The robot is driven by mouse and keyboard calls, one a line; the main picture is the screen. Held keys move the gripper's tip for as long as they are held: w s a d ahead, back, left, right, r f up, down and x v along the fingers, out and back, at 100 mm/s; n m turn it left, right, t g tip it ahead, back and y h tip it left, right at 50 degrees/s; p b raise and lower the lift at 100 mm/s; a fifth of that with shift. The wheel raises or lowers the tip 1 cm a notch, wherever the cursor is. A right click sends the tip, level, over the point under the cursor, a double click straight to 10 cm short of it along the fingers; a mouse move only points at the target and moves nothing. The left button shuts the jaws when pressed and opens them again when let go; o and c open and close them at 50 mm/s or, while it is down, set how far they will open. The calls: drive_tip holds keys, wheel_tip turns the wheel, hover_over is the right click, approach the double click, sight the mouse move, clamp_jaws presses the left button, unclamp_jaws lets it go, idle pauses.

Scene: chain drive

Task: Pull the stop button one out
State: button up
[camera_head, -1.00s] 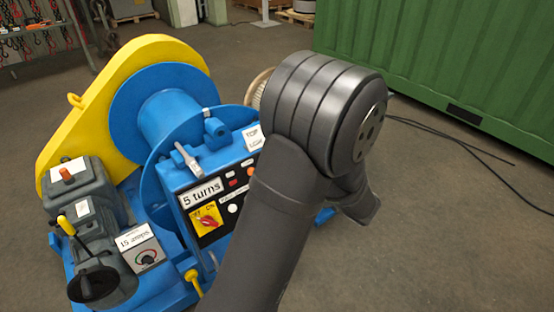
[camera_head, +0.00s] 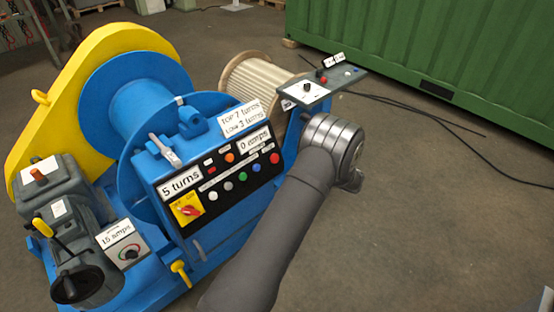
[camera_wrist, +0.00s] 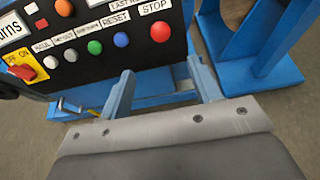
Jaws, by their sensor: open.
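The black control panel (camera_head: 213,188) on the blue machine carries a row of buttons. At its right end is a round red button (camera_head: 274,158); in the wrist view this red button (camera_wrist: 160,31) sits under a STOP label. Whether it is pushed in or out cannot be told. My gripper (camera_wrist: 162,66) is open and empty, its two fingers apart, reaching toward the panel's lower edge. The red button appears just beyond and between the fingertips, apart from them. In the head view my arm's wrist is right of the panel and the fingers are hidden.
Blue (camera_wrist: 122,39), green (camera_wrist: 94,47) and white (camera_wrist: 50,62) buttons sit left of STOP. A red switch on yellow (camera_head: 187,210) is at the panel's left. A grey side console (camera_head: 318,88) with another red knob (camera_head: 323,78) stands behind my wrist. Open floor lies right.

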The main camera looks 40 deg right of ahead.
sight(276, 158)
drive_tip(key=x, duration=1.6)
drive_tip(key=shift+w+f, duration=0.1)
clamp_jaws()
drive_tip(key=shift+s+r, duration=0.3)
drive_tip(key=shift+s, duration=0.2)
unclamp_jaws()
drive_tip(key=shift+s, duration=0.1)
drive_tip(key=v, duration=1.7)
